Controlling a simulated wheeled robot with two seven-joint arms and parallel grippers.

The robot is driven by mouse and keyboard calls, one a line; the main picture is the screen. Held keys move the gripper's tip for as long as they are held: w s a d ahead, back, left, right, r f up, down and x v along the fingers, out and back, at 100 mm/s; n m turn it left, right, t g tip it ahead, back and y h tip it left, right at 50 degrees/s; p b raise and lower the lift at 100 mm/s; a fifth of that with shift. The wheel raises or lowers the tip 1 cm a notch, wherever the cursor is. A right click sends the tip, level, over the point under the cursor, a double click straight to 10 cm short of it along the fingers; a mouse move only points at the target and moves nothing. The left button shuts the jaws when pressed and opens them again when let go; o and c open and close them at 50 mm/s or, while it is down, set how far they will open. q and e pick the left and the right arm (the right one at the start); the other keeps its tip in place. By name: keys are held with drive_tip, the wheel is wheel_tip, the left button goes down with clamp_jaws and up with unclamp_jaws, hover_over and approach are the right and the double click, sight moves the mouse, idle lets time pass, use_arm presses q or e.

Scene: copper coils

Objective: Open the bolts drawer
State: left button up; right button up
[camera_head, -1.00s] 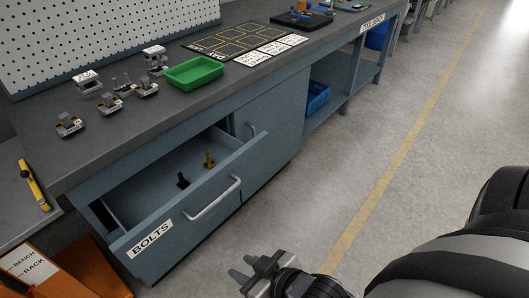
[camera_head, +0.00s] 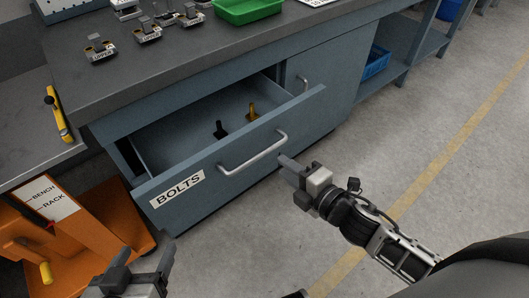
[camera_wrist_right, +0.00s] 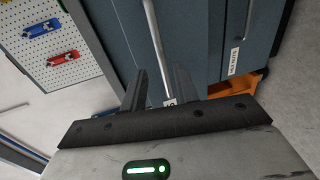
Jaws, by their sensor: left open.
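The blue-grey bolts drawer (camera_head: 245,165), labelled BOLTS (camera_head: 177,189), stands pulled out from the bench. Its silver bar handle (camera_head: 254,153) runs across the front and also shows in the right wrist view (camera_wrist_right: 155,40). A dark bolt (camera_head: 220,130) and a brass-coloured bolt (camera_head: 252,112) stand inside. My right gripper (camera_head: 287,163) is close to the handle's right end. In the right wrist view its two fingers (camera_wrist_right: 158,88) are apart with the bar in line with the gap; contact cannot be told. My left gripper (camera_head: 143,262) is open and empty at the bottom left, in front of the drawer.
An orange cart (camera_head: 85,235) with a BENCH/RACK sign stands left of the drawer. A green tray (camera_head: 250,8) and several small fixtures (camera_head: 100,48) sit on the bench top (camera_head: 190,75). A closed door (camera_head: 325,85) is right of the drawer. The floor in front is clear.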

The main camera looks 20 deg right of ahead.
sight(265, 151)
drive_tip(key=x, duration=0.8)
drive_tip(key=shift+w+a+b, duration=0.15)
drive_tip(key=shift+w+b, duration=0.25)
drive_tip(key=shift+s, duration=0.1)
clamp_jaws()
